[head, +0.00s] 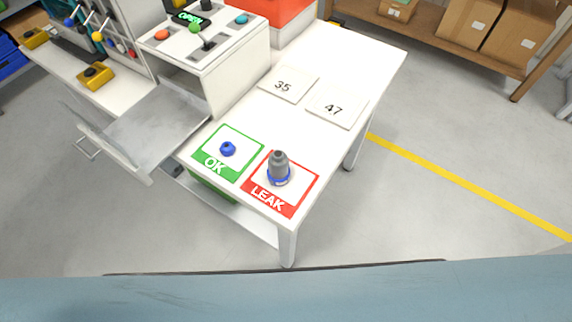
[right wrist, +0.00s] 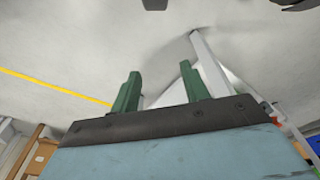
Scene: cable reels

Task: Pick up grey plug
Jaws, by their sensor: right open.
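The grey plug (head: 279,162) stands upright on the red LEAK card (head: 296,199), with a blue ring (head: 279,179) around its base. A small blue piece (head: 228,149) lies on the green OK card (head: 238,169) to its left. My right gripper (right wrist: 160,86) shows only in the right wrist view: its two green fingers are apart with nothing between them. The grey plug cannot be made out in that view. My left gripper is in neither view.
The white table (head: 335,146) also bears plates marked 35 (head: 288,91) and 47 (head: 337,116). A white control box (head: 232,76) and red bin (head: 292,20) stand behind. An open drawer-like tray (head: 152,124) juts out left. Floor is clear at right.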

